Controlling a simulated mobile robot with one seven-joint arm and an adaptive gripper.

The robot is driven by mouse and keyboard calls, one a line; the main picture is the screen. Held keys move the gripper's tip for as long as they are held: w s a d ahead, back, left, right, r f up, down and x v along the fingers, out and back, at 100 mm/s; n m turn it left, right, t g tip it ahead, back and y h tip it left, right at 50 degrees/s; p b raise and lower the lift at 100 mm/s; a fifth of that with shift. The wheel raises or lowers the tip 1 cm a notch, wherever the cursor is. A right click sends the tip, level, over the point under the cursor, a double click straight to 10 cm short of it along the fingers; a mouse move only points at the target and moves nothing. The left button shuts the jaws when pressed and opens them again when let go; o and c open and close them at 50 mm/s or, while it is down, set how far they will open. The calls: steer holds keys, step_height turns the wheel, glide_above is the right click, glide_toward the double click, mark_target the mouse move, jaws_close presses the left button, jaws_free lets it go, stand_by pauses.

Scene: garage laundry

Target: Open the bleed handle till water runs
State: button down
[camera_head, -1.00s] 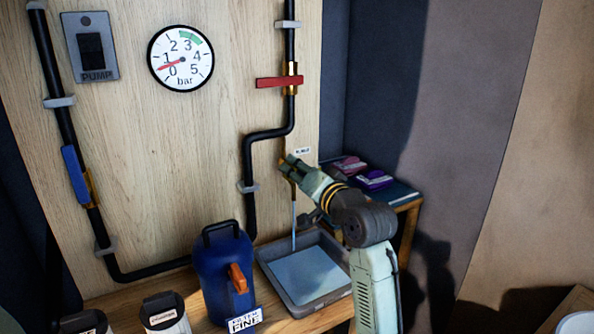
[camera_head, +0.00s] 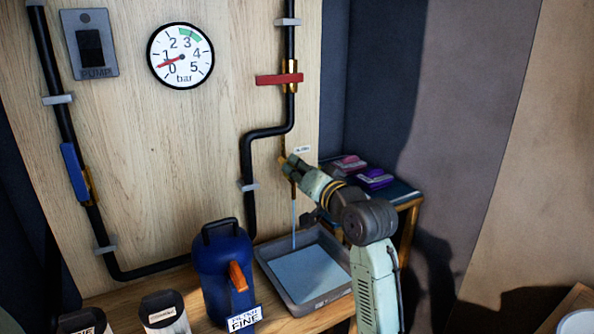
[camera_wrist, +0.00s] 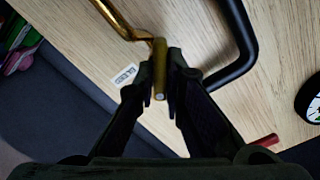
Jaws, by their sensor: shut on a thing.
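The brass bleed handle (camera_wrist: 160,70) shows in the wrist view as a short bar between my fingers. My gripper (camera_wrist: 164,82) is shut on it. In the head view my gripper (camera_head: 288,162) is at the brass bleed pipe below the red-handled valve and hides most of the handle. A thin stream of water (camera_head: 294,222) runs down below it. It falls into the grey tray (camera_head: 310,308), which holds pale blue water (camera_head: 305,275).
The gauge (camera_head: 180,56) needle points a little above 0. A red lever (camera_head: 279,80) lies crosswise, and a blue lever (camera_head: 74,172) lies along its pipe. A blue jug (camera_head: 222,265) stands left of the tray. The pump switch (camera_head: 90,43) is at upper left.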

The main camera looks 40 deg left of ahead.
steer(key=n+b, duration=0.3)
steer(key=n, duration=0.3)
steer(key=shift+s, duration=0.1)
steer(key=shift+n, duration=0.3)
stand_by(0.4)
steer(key=c, duration=1.7)
jaws_free()
steer(key=shift+a, duration=0.1)
steer(key=v, duration=1.2)
